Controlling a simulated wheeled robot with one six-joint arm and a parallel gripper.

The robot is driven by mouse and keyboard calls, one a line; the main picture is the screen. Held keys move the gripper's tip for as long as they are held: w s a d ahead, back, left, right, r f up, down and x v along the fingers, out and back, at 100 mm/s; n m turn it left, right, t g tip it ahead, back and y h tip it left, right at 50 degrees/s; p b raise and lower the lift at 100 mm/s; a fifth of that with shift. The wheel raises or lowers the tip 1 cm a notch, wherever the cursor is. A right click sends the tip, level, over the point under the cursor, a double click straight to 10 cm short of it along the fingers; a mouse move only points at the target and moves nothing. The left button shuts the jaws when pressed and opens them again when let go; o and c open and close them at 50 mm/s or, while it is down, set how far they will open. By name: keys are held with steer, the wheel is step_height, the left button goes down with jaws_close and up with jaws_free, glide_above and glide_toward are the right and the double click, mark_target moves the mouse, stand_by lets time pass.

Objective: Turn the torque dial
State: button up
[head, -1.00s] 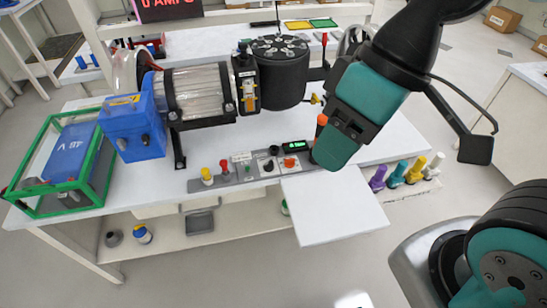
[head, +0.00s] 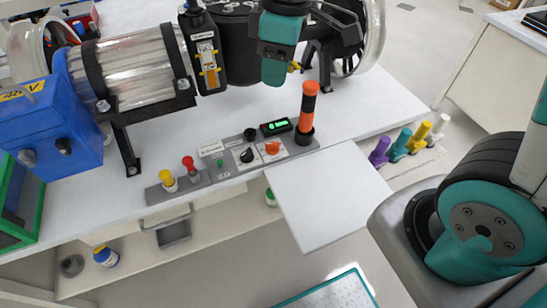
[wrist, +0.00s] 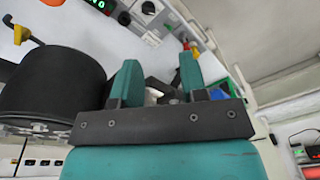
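The control panel (head: 232,163) on the bench front carries a black pointer knob (head: 247,155), an orange knob (head: 272,147) and a black round knob (head: 250,133). Labels are too small to tell which is the torque dial. A small box with a lit green display (head: 277,127) sits at the panel's back. My gripper (head: 274,80) hangs behind the panel in the head view, apart from it. In the wrist view my gripper (wrist: 158,75) has two teal fingers spread with a gap between them, holding nothing. The panel's knob (wrist: 148,8) shows at the top there.
An orange-and-black handle (head: 308,106) stands upright right of the panel. Yellow (head: 168,180) and red (head: 189,168) plugs stand at its left. The clear-cylinder machine (head: 130,72) and a black drum (wrist: 50,88) crowd the back. A white leaf (head: 325,200) juts out in front.

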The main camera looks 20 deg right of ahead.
steer(key=n+h+b, duration=0.1)
steer(key=n+b, duration=0.1)
steer(key=b, duration=0.2)
glide_toward(272, 143)
step_height(272, 143, down, 9)
steer(key=shift+a+f, duration=0.1)
steer(key=shift+f, duration=0.05)
jaws_close()
